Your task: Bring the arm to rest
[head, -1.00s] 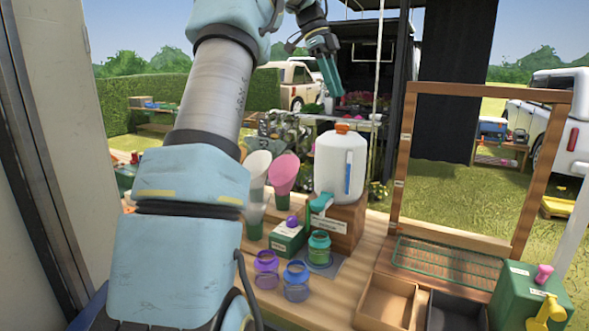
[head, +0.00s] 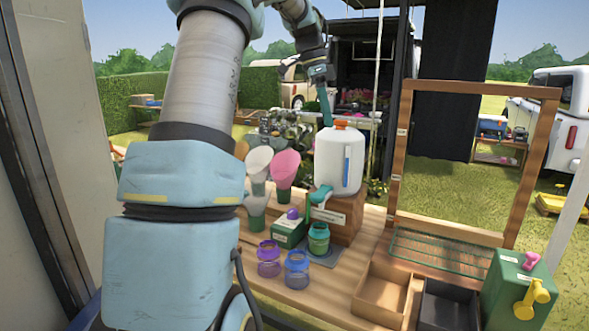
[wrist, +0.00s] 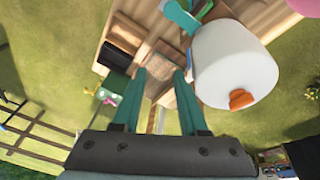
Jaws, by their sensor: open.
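My gripper (head: 325,97) is raised in the air above and behind the table in the head view, just left of the white jug's top. In the wrist view my gripper (wrist: 155,78) shows two teal fingers, apart, with nothing between them. The white jug (head: 338,160) with an orange cap stands on a wooden block (head: 345,218). It also shows in the wrist view (wrist: 235,65), to the right of the fingers. I cannot tell the exact gap between fingers and jug.
A green jar (head: 318,238) stands below the jug's spout. Purple (head: 268,258) and blue (head: 297,270) jars, funnels (head: 285,168) and a green box (head: 288,231) are nearby. A wooden frame (head: 397,165), wooden tray (head: 382,293), dark tray (head: 447,303) and green dispenser (head: 515,285) stand to the right.

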